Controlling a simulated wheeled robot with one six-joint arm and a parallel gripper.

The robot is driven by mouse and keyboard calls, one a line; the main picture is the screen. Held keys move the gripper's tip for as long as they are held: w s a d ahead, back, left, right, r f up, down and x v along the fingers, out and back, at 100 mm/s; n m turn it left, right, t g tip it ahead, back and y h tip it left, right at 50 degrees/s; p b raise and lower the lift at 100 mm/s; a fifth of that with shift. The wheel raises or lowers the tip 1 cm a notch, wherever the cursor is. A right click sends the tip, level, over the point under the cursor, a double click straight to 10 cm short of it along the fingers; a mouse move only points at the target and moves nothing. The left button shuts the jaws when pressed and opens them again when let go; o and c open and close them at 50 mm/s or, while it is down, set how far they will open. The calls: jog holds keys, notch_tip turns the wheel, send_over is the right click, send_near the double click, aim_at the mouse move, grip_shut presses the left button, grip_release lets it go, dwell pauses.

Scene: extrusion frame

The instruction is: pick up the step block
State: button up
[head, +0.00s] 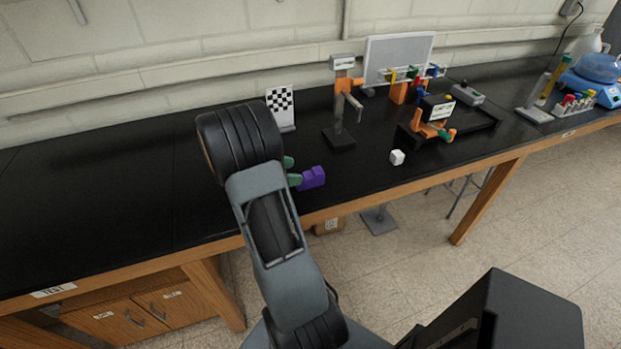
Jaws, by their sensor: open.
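The step block is a purple block (313,178) with a stepped top, on the black bench near its front edge. My gripper (293,171) shows only as two green fingertips just left of the step block, past the end of my arm. The fingertips are apart, one farther back and one nearer the front edge. The nearer fingertip is very close to the block's left side; I cannot tell whether it touches. My arm hides the rest of the gripper.
Behind stand a checkerboard panel (281,105), a dark-based post stand (339,137) and a black tray (486,122) with an orange device (432,130). The bench (110,190) is clear on the left.

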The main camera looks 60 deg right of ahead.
aim_at(314, 173)
jog(key=shift+p+x, duration=0.7)
jog(key=shift+x, duration=2.95)
jog(key=shift+a+f, duration=0.1)
jog(key=shift+f, duration=0.05)
jog(key=c, duration=1.1)
